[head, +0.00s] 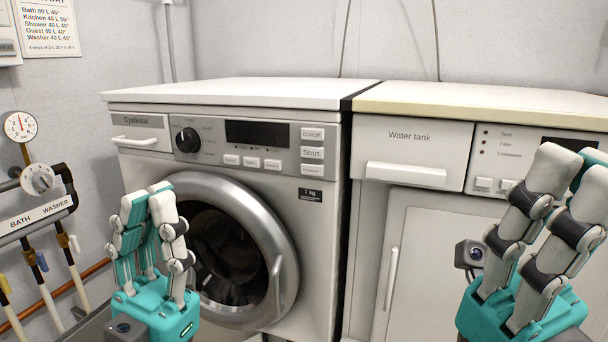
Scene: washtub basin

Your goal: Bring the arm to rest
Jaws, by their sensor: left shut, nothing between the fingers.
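My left gripper (150,192) is teal and white and points upward in front of the left edge of the washing machine door. Its fingers are together with nothing between them. My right gripper (573,158) is also raised, at the right edge of the view, in front of the dryer-like machine with the water tank. Its near fingers hide the far one, so its opening is unclear. No object shows in either gripper.
The washing machine (322,240) has a round door (272,235), which looks closed. Beside it stands the machine with a water tank drawer (410,140) and a door handle (391,278). Gauges (20,127), valves and pipes line the left wall.

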